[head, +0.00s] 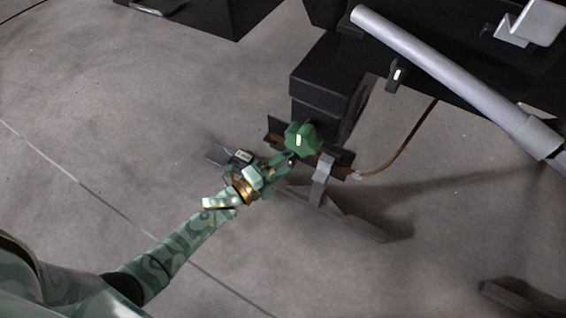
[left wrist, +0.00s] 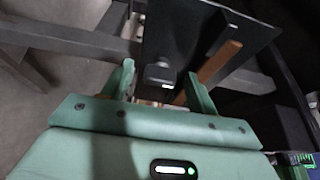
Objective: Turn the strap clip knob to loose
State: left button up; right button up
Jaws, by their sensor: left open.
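In the left wrist view the fingers of my left gripper (left wrist: 160,88) stand apart. A small dark grey block (left wrist: 160,73) with a white mark shows between and beyond them, against a black plate (left wrist: 185,35). I cannot tell whether this block is the green knob or whether a finger touches it. My right gripper is not in view.
A brown strap (head: 402,145) runs from the plate up to the right. A black box (head: 322,88) stands behind it. A grey tube (head: 450,75) crosses the upper right, and a grey foot bar (head: 335,213) lies below. The floor at left is clear.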

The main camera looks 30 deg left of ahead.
pick_arm(q)
jog(key=p+v, duration=0.4)
jog(key=v, duration=1.2)
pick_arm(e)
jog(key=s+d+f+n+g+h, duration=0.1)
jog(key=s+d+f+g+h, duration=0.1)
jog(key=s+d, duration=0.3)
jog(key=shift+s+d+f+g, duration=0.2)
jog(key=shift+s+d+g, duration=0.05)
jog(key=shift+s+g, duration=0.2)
pick_arm(q)
jog(key=shift+s+a+f, duration=0.1)
